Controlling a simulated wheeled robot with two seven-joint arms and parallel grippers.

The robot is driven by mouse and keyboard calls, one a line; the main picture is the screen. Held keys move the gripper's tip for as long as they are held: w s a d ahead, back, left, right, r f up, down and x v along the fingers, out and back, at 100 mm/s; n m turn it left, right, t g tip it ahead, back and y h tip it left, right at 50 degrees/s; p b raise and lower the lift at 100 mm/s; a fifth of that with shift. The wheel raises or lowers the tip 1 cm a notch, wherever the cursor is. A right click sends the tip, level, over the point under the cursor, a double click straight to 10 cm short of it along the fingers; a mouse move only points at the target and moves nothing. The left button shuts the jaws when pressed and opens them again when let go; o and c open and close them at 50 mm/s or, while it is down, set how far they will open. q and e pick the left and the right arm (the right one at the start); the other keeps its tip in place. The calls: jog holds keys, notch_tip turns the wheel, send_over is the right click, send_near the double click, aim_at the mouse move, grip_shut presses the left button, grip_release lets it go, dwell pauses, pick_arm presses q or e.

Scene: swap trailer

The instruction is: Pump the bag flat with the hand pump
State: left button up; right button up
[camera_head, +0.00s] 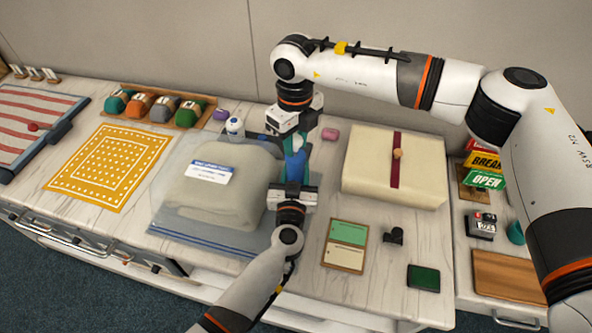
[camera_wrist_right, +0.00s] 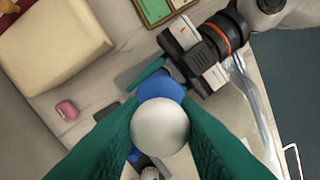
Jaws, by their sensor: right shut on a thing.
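The clear bag (camera_head: 175,222) lies on the counter in the head view, with a thick folded grey-beige textile (camera_head: 220,200) and a white-blue label inside; it looks bulky. The hand pump is blue, with a round white knob (camera_wrist_right: 160,126) and a blue part (camera_wrist_right: 160,88) below it; its blue body (camera_head: 294,143) stands beside the bag's right side. My right gripper (camera_wrist_right: 160,140), reaching down from above, is shut on the pump's knob with its teal fingers either side. My left gripper (camera_head: 293,180) is low at the pump; its fingertips are mostly hidden, so its grip is unclear.
A cream box with a dark red band (camera_head: 420,170) stands to the right. A small white bottle (camera_head: 235,127) and a pink block (camera_head: 330,134) are near the pump. A green-and-cream card (camera_head: 345,246), a small black object (camera_head: 394,235) and a green pad (camera_head: 423,278) lie in front.

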jog(key=shift+r, duration=3.45)
notch_tip(320, 180, down, 8)
jog(key=shift+f, duration=0.1)
jog(key=shift+w+r, duration=0.1)
jog(key=shift+r, duration=0.1)
